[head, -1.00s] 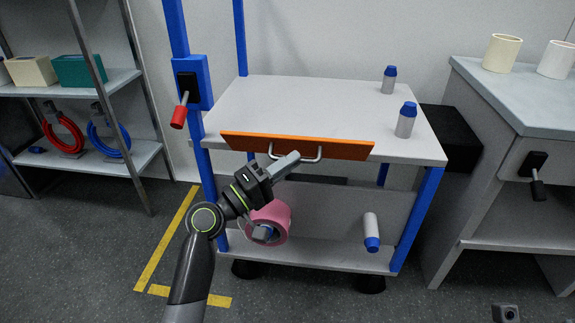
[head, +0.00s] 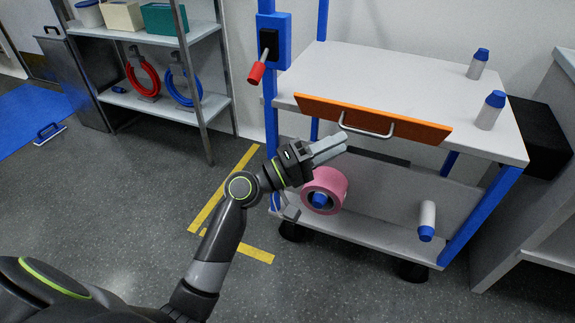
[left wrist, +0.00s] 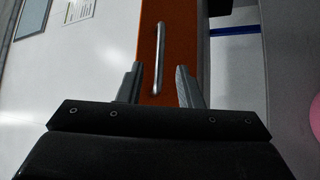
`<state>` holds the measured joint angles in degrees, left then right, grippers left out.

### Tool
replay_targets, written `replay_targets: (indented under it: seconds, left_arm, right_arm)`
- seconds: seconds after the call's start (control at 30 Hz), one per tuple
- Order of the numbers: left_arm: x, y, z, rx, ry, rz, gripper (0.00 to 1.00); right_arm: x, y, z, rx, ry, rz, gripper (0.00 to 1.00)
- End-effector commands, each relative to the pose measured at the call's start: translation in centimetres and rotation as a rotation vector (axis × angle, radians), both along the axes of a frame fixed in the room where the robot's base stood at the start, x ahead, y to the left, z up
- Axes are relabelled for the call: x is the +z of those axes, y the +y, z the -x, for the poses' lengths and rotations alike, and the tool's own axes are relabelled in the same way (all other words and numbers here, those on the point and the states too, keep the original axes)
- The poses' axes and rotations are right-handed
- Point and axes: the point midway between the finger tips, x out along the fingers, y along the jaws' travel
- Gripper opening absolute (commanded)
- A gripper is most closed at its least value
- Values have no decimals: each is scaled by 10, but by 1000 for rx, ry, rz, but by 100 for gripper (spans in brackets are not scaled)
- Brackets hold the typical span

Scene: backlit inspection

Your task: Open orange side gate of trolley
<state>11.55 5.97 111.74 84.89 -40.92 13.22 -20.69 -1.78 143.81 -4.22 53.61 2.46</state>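The orange side gate (head: 415,128) is a narrow panel along the front edge of the trolley's white top (head: 400,80). It carries a grey bar handle (head: 367,131). In the head view my left gripper (head: 343,146) is just below and left of the handle's left end. In the left wrist view the gripper (left wrist: 158,67) has its fingers apart, with the handle (left wrist: 158,50) ahead between them, upright on the orange gate (left wrist: 181,35). A gap between fingertips and handle cannot be judged. My right gripper is out of view.
A pink roll (head: 325,190) and a blue-capped bottle (head: 427,220) are on the trolley's lower shelf. Two blue-capped bottles (head: 478,63) (head: 490,110) stand on top. A red lever (head: 257,71) is on the blue post. A shelf rack (head: 145,35) stands left.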

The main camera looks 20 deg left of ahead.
Motion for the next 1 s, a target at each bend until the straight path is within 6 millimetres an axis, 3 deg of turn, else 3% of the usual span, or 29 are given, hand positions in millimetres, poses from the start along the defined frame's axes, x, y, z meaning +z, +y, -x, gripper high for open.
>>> replay_targets:
  seconds: [0.2,0.5,1.0]
  left_arm:
    - [-19,40,35,2,3,-7,32]
    - [-33,75,69,1,0,-4,32]
    - [-35,86,78,0,-1,-1,32]
  right_arm:
    - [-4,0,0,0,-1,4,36]
    - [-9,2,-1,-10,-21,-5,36]
    - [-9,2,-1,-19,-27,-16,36]
